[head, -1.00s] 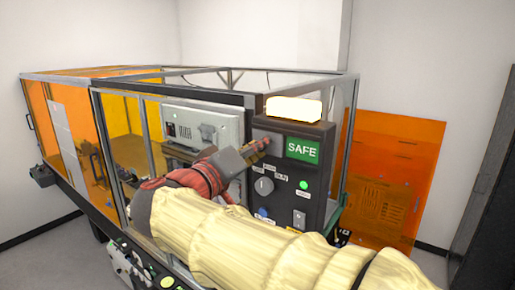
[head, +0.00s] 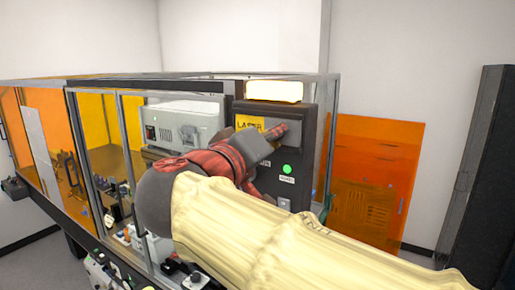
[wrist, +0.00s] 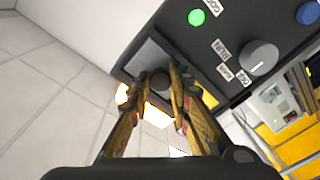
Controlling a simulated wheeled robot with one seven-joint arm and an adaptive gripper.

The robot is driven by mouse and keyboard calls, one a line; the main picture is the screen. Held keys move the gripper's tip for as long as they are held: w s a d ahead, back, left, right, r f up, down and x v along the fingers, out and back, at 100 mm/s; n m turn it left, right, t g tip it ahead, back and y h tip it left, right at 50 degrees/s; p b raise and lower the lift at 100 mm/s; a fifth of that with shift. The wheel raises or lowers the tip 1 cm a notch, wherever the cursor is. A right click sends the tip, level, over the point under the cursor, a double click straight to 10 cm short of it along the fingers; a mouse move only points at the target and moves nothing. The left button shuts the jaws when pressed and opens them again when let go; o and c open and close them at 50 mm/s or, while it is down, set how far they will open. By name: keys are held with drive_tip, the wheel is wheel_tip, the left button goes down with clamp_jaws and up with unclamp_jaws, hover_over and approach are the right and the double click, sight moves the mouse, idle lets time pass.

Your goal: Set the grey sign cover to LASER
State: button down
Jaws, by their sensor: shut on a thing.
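The grey sign cover (head: 291,133) sits at the right side of the sign window on the dark control panel (head: 308,165). To its left the yellow LASER sign (head: 247,122) shows, partly hidden by my gripper. No green SAFE sign is visible. My gripper (head: 276,132) reaches across the panel front to the cover. In the wrist view, my gripper (wrist: 160,82) is shut on the cover's round dark knob, with a finger on each side. The grey cover (wrist: 148,57) lies behind the fingers there, and a strip of yellow sign (wrist: 208,97) shows beside it.
A lit lamp (head: 274,91) tops the panel. A green light (wrist: 197,17), a grey rotary knob (wrist: 259,57) and a blue button (wrist: 308,12) are near my gripper. A glazed enclosure frame stands left; an orange panel (head: 372,180) leans right.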

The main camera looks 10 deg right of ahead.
drive_tip(key=shift+s+d+f, duration=0.1)
drive_tip(key=shift+d, duration=0.05)
drive_tip(key=c, duration=1.6)
unclamp_jaws()
drive_tip(key=shift+s, duration=0.1)
drive_tip(key=shift+d, duration=0.1)
drive_tip(key=v, duration=1.2)
drive_tip(key=shift+s, duration=0.1)
